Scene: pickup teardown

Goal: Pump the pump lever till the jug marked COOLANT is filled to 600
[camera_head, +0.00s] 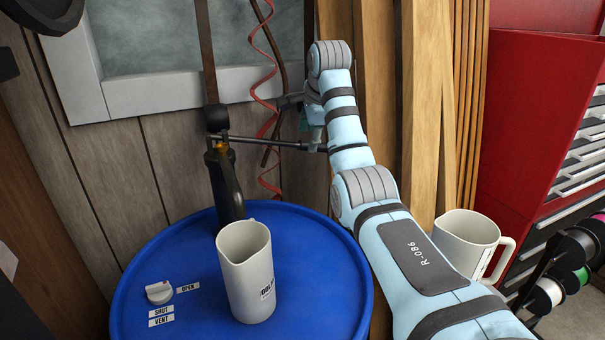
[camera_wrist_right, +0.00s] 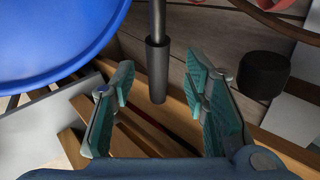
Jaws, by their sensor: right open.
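A cream jug (camera_head: 246,275) stands upright on a blue drum (camera_head: 330,265); its dark label is turned partly away, and its fill level is hidden. Behind it, the dark pump (camera_head: 229,185) rises from the drum. The pump lever (camera_head: 265,142) reaches out from the pump roughly level to the right. My right gripper (camera_head: 309,122) is at the lever's far end. In the right wrist view, the lever's dark grip (camera_wrist_right: 157,70) points between the two open fingers of my right gripper (camera_wrist_right: 158,105), with gaps on both sides. My left gripper is not in view.
A vent knob (camera_head: 159,292) with OPEN, SHUT and VENT labels sits on the drum top. A red coiled hose (camera_head: 265,85) hangs behind the lever. Another cream jug (camera_head: 465,240) stands right of my arm. Wooden planks (camera_head: 423,90) and a red tool cabinet (camera_head: 530,120) stand beyond.

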